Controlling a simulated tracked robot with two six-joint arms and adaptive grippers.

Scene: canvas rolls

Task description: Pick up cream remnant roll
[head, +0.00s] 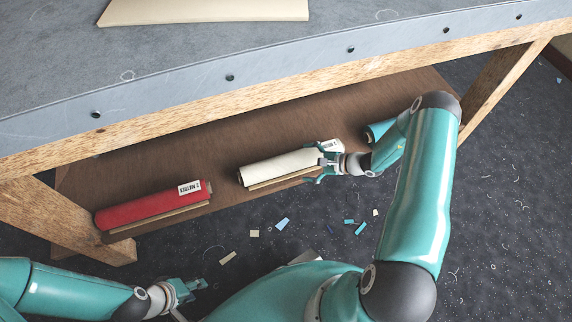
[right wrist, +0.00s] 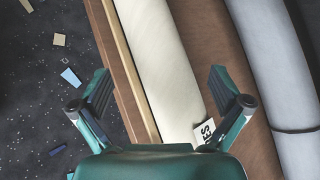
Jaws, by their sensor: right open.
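The cream remnant roll (head: 275,168) lies on the brown shelf under the workbench. A white label with dark lettering (right wrist: 206,131) is on its near end in the right wrist view. My right gripper (head: 322,166) is at the roll's right end. In the right wrist view my right gripper (right wrist: 158,82) is open, with one finger on each side of the cream roll (right wrist: 158,50). Whether the fingers touch it cannot be told. My left gripper (head: 188,288) is low at the front, away from the rolls, and its jaws are too small to judge.
A red roll (head: 150,208) lies left on the brown shelf (head: 230,143). A grey-blue roll (right wrist: 270,60) lies beyond the cream one. The workbench top (head: 200,60) overhangs. Scraps (head: 282,224) litter the floor.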

